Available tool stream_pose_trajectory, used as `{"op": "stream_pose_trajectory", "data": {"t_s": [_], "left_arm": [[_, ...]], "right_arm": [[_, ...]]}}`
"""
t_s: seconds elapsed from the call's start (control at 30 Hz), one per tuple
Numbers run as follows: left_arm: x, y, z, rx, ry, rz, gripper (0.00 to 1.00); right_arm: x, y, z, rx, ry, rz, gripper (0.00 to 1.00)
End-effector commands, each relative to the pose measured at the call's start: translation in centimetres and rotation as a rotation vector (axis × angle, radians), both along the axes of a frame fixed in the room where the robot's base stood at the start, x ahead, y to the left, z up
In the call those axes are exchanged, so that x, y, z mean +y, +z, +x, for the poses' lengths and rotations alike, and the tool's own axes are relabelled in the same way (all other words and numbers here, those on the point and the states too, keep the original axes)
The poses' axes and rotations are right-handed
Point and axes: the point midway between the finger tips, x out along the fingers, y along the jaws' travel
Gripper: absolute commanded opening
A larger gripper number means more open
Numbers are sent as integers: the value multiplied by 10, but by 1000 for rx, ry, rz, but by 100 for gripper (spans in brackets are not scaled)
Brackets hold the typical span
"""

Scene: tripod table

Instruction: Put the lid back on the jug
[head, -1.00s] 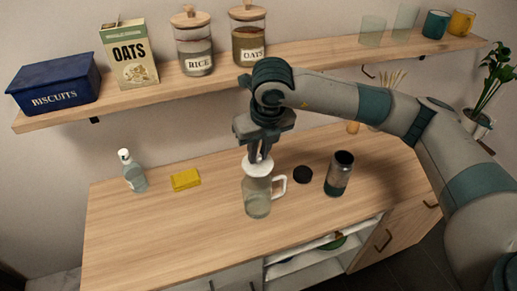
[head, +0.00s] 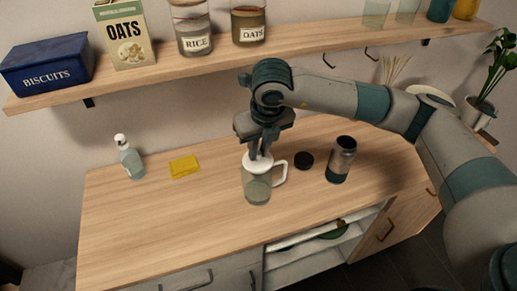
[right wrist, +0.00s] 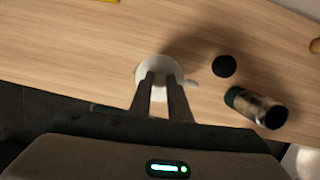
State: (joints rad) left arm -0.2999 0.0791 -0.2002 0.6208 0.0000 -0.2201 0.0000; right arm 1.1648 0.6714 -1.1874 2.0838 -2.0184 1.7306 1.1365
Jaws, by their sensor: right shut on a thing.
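The clear jug (head: 257,190) with a white handle stands upright on the wooden counter in the head view. The white lid (head: 257,163) is at the jug's mouth; it also shows in the right wrist view (right wrist: 150,70), where it hides most of the jug. I cannot tell whether it is fully seated. My right gripper (head: 259,152) points down from above and is shut on the lid's top; its fingers also show in the right wrist view (right wrist: 162,82). My left gripper is not in view.
A black round cap (head: 304,160) and a dark steel canister (head: 341,160) stand right of the jug. A yellow sponge (head: 184,167) and a soap bottle (head: 130,157) are at the left. A shelf (head: 160,72) with jars and boxes runs behind. The counter's left front is clear.

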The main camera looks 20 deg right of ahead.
Motion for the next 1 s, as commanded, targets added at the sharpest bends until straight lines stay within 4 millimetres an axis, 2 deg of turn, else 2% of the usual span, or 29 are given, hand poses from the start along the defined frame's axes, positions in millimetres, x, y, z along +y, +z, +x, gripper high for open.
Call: {"op": "stream_pose_trajectory", "data": {"t_s": [1.0], "left_arm": [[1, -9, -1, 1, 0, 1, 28]], "right_arm": [[0, 0, 0, -1, 0, 1, 0]]}}
